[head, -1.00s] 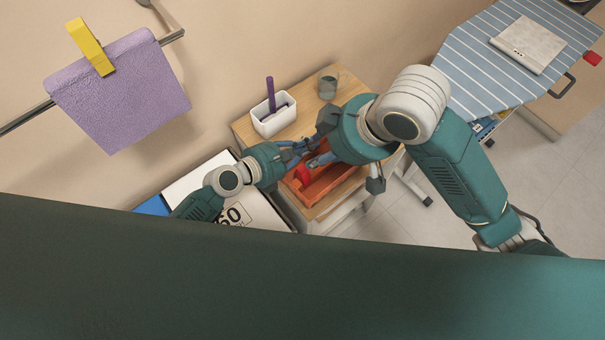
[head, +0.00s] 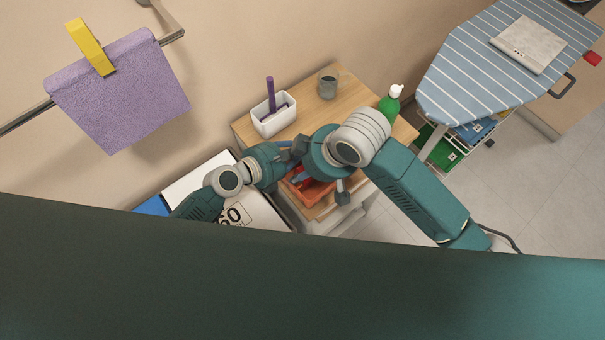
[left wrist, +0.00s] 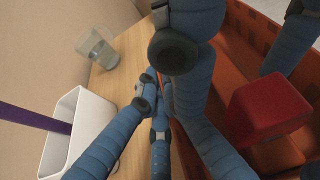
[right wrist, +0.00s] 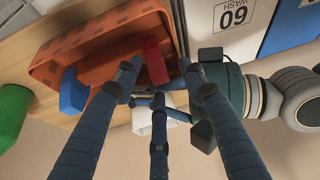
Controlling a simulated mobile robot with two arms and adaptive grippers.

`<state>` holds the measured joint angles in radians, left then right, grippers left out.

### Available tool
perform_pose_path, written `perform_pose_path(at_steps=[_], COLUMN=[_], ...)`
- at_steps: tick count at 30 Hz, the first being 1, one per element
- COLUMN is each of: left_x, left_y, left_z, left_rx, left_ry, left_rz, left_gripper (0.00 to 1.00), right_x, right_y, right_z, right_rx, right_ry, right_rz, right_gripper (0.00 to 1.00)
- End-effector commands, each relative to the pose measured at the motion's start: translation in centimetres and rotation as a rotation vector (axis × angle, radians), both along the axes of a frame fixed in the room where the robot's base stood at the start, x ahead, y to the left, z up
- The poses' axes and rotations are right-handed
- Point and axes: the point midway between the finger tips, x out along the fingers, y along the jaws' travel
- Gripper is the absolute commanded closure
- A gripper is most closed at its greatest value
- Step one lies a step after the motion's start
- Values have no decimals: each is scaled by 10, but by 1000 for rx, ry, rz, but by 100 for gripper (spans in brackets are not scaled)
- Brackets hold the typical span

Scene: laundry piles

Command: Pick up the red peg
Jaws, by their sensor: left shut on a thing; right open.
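The red peg (left wrist: 268,108) lies in the orange tray (left wrist: 250,38) on the wooden stand; it also shows in the right wrist view (right wrist: 154,62). My left gripper (left wrist: 162,92) is shut on the tray's rim, with fingers on both sides of it. My right gripper (right wrist: 160,88) is open and empty over the tray, its fingers apart near the red peg. In the head view my right arm hides most of the tray (head: 318,195) and I cannot make out the peg clearly.
A blue piece (right wrist: 72,92) is in the tray. A white holder (head: 264,122) with a purple stick, a grey cup (head: 328,86) and a green bottle (head: 389,106) stand on the wooden top (head: 350,98). The ironing board (head: 470,70) is at the right.

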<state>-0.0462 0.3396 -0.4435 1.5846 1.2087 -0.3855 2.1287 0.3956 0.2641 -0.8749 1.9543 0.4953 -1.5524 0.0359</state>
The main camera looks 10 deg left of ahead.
Motion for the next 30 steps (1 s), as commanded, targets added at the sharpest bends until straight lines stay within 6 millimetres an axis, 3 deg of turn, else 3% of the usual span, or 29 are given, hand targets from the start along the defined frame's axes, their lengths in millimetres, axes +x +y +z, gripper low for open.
perform_pose_path(at_steps=[7,12,24,30], left_x=[0,0,0,0], left_y=[0,0,0,0], left_z=[0,0,0,0], left_rx=[-1,0,0,0], left_ry=[-1,0,0,0], left_rz=[0,0,0,0], left_gripper=[100,100,100,100], right_x=[0,1,1,2], right_y=[0,0,0,1], right_z=[-1,-1,1,19], right_rx=[-1,-1,1,3], right_ry=[-1,-1,-2,-7], right_rz=[0,0,0,2], right_gripper=[61,93,94,94])
